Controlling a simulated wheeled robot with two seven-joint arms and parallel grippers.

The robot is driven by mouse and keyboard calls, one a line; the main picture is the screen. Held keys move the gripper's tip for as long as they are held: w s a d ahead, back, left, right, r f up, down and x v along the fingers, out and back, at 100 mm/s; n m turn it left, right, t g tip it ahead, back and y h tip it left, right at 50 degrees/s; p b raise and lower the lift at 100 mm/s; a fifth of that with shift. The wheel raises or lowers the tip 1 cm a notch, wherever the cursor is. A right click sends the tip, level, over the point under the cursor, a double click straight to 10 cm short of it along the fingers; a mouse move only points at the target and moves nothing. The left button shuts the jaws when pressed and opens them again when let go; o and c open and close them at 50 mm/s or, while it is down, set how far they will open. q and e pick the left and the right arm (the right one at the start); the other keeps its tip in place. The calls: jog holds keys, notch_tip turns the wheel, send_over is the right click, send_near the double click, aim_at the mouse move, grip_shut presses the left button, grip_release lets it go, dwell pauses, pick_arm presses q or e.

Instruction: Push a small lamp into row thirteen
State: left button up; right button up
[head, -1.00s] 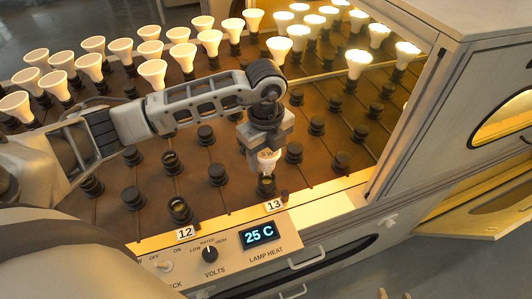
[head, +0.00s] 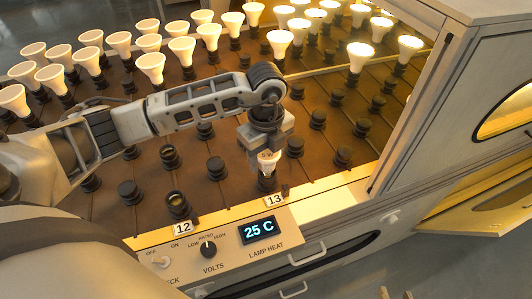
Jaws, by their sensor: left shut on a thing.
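My left gripper (head: 266,146) points down and is shut on a small white lamp (head: 268,160). The lamp is upright at the front socket (head: 267,182) of the row by the label 13 (head: 274,199). Its lower end meets the socket top; I cannot tell how deep it sits. The front socket (head: 177,204) by the label 12 (head: 183,227) is empty. My right gripper is not in view.
Several rows of white lamps (head: 182,48) stand behind my arm, some lit at the right. Empty black sockets (head: 216,168) fill the nearer board. A control panel (head: 228,249) reads 25 C. A grey cabinet (head: 440,110) bounds the right side.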

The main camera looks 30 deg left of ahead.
pick_arm(q)
jog(key=shift+f+b, duration=0.35)
jog(key=shift+f, duration=0.3)
jog(key=o, duration=1.1)
jog(key=shift+c, duration=0.2)
notch_tip(320, 180, up, 16)
